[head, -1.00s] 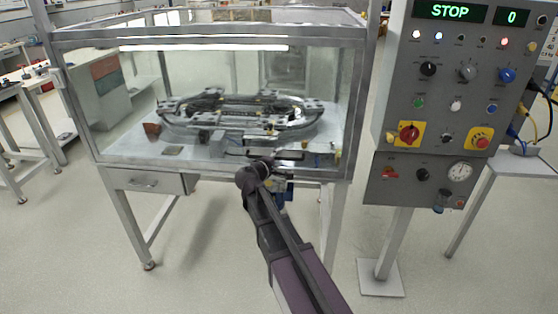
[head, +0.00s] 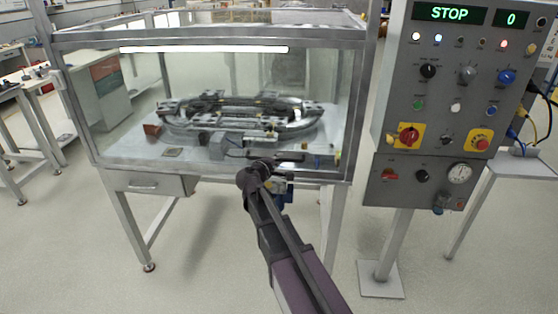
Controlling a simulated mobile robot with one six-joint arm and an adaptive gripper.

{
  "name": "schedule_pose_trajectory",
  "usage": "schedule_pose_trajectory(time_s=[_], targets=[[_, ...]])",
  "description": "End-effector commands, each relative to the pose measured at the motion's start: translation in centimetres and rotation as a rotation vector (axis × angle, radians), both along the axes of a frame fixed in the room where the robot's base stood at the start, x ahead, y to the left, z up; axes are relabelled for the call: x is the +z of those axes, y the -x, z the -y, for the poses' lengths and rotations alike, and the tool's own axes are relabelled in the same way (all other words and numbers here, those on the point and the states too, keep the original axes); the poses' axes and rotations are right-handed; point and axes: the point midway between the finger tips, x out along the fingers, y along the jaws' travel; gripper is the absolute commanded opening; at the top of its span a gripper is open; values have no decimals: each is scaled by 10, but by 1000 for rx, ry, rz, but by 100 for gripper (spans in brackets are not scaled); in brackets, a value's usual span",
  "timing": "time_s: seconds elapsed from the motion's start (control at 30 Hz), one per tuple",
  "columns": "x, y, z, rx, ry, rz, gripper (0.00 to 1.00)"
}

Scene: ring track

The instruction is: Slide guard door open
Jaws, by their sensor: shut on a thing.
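The guard door (head: 110,110) is a clear panel in a grey metal frame on the front of the enclosure. Behind it the oval ring track (head: 180,125) lies on a light bed. A dark horizontal handle bar (head: 292,156) shows at the door's lower edge, right of the middle. My gripper (head: 262,165) is at the left end of this bar, at the bottom of the panel. It is shut on the handle bar, though my wrist hides the fingers and the contact. I cannot tell from the clear panel how far the door stands open.
A grey control panel (head: 450,100) on a post stands to the right, its display reading STOP and 0. A drawer (head: 150,184) is below the enclosure at the left. Blue fittings (head: 283,190) hang under the front rail beside my wrist. The floor in front is clear.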

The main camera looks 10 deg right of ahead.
Motion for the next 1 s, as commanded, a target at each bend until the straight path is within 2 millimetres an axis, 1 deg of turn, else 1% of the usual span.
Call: schedule_pose_trajectory(time_s=[0.17,0.37,1.0], targets=[[14,-1,0,-1,4,1,0],[36,-1,0,-2,5,0,0],[127,-1,0,-1,5,0,0]])
